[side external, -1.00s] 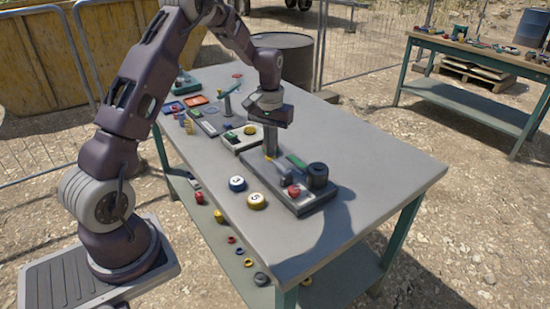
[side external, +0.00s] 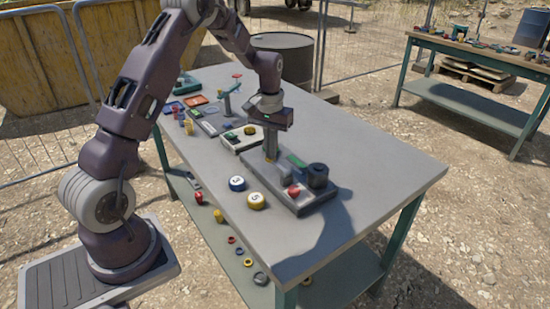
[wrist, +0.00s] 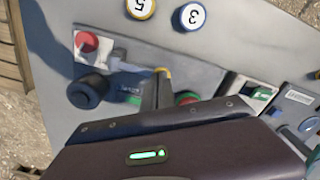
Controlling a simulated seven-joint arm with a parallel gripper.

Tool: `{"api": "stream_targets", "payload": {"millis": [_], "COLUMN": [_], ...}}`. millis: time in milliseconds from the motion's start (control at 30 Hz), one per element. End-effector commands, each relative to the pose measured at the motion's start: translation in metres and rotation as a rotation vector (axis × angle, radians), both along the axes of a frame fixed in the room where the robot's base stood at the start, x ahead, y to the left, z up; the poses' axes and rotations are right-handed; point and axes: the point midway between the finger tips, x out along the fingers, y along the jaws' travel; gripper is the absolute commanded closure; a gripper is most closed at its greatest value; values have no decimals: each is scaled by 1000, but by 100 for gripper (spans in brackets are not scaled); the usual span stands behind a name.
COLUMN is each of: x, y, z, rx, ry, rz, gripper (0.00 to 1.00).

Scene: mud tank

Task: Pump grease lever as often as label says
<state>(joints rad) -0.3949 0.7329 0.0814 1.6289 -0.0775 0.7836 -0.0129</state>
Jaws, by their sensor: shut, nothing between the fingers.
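The grease pump unit is a grey base plate (side external: 318,205) near the front of the table, with a black cylinder (side external: 317,175) and a red knob (side external: 293,191). A grey lever (wrist: 130,56) with a yellow end (wrist: 162,71) shows in the wrist view. My gripper (side external: 270,158) is shut and empty, pointing down at the lever's yellow end; I cannot tell whether it touches. A green patch (side external: 297,160) lies beside it. Its lettering in the wrist view is too small to read. A blue-rimmed disc marked 3 (side external: 237,183) and a yellow-rimmed disc marked 5 (side external: 256,201) lie beside the plate.
A second panel with a green part (side external: 231,136) stands behind my gripper. Small trays and tools (side external: 185,105) fill the far end of the table. The table's front right (side external: 385,180) is clear. Several coloured pieces lie on the lower shelf.

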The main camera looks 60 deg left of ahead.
Motion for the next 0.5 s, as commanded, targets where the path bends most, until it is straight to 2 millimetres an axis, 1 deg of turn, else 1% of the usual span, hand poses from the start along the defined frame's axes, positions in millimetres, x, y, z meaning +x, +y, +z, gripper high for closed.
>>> {"api": "stream_targets", "payload": {"millis": [500], "x": [1], "y": [0], "z": [48], "rx": [1], "ry": [-2], "rz": [0], "gripper": [100]}}
